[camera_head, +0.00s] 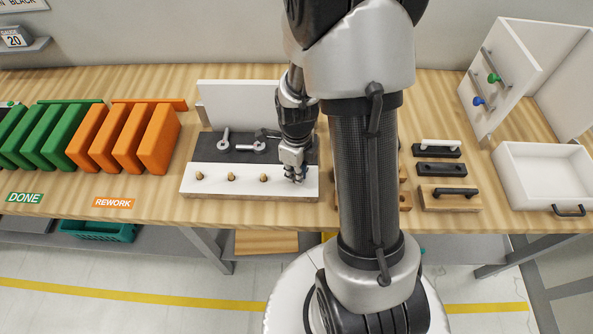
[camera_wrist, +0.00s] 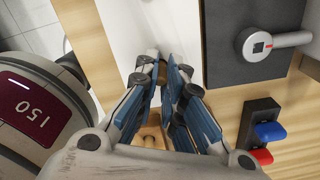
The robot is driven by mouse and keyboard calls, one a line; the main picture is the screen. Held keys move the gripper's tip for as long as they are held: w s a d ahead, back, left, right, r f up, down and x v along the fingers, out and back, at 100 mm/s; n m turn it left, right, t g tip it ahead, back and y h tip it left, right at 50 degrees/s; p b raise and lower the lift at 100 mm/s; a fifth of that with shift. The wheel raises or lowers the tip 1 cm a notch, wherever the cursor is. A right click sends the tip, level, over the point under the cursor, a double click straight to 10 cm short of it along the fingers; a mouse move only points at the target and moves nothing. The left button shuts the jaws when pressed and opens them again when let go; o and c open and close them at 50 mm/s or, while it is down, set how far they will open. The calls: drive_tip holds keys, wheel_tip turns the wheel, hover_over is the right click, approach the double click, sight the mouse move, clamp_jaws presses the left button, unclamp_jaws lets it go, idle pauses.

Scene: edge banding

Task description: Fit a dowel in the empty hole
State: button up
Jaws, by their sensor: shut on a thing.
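A white panel (camera_head: 220,178) lies on the bench with a row of wooden dowels standing in it: a left one (camera_head: 199,176), a middle one (camera_head: 231,177) and a right one (camera_head: 264,179). My gripper (camera_head: 297,179) points down at the right end of this row. In the wrist view my gripper (camera_wrist: 165,76) is shut on a small brown dowel (camera_wrist: 162,72) between its fingertips, over or at the white panel (camera_wrist: 190,35). The empty hole is not visible; the fingers cover that spot. I cannot tell whether the held dowel touches the panel.
A dark mat (camera_head: 205,153) with metal fittings lies behind the white panel. Orange panels (camera_head: 160,140) stand to the left. Handle samples (camera_head: 440,168) and a white drawer (camera_head: 540,165) are to the right. A round device with a display (camera_wrist: 35,112) is close left in the wrist view.

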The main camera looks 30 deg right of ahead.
drive_tip(key=shift+f, duration=0.3)
idle(0.5)
drive_tip(key=o, duration=0.7)
drive_tip(key=shift+o, duration=0.2)
drive_tip(key=shift+r, duration=0.15)
drive_tip(key=shift+r+p, duration=1.8)
drive_tip(key=shift+r, duration=0.55)
